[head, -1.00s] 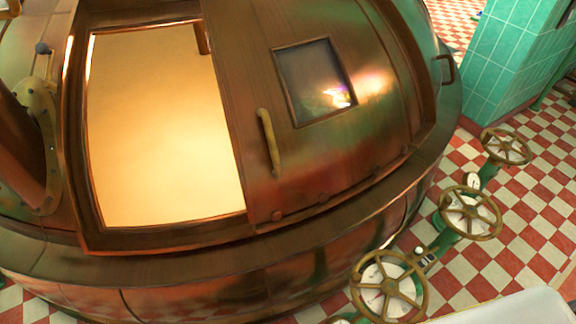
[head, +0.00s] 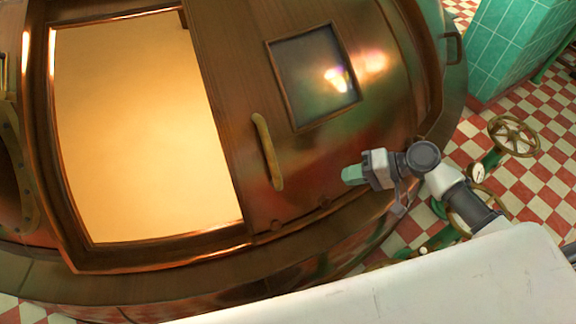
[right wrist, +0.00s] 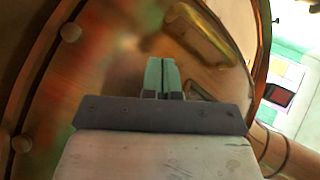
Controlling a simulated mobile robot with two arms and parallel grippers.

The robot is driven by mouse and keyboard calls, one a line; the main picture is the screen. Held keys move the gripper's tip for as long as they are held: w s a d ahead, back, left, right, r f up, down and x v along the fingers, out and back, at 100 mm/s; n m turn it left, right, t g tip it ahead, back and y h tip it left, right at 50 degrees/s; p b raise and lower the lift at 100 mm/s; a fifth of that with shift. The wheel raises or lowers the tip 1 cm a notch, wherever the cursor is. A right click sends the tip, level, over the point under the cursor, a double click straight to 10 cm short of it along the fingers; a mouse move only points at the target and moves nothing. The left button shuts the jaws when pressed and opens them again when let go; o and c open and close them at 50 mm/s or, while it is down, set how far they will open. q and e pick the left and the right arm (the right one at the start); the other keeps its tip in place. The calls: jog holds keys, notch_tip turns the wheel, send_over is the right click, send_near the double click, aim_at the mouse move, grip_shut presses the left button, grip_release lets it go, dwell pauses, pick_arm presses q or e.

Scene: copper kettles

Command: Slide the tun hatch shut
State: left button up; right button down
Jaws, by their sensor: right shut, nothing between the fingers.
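The copper tun's hatch door (head: 225,75) is a curved sliding panel with a dark window (head: 312,75) and a brass bar handle (head: 267,152). It stands to the right of a wide, glowing opening (head: 135,130), which is uncovered. My right gripper (head: 350,175) is shut and empty, to the right of the handle and apart from it in the head view. In the right wrist view its green fingers (right wrist: 162,75) are together, with the brass handle (right wrist: 200,35) beyond them. My left gripper is not in view.
Brass handwheels (head: 513,136) on green pipes stand at the right, close to my right arm. A green tiled pillar (head: 510,50) rises behind. The red and white checked floor (head: 540,190) shows at the right.

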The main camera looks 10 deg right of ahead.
jog(key=w+a+f+p, duration=0.1)
jog(key=a, duration=0.5)
jog(key=w+a+f+y+p, duration=0.1)
jog(key=w+a+f+p, duration=0.1)
jog(key=a, duration=0.5)
jog(key=shift+w+a, duration=0.2)
jog(key=shift+f, duration=0.1)
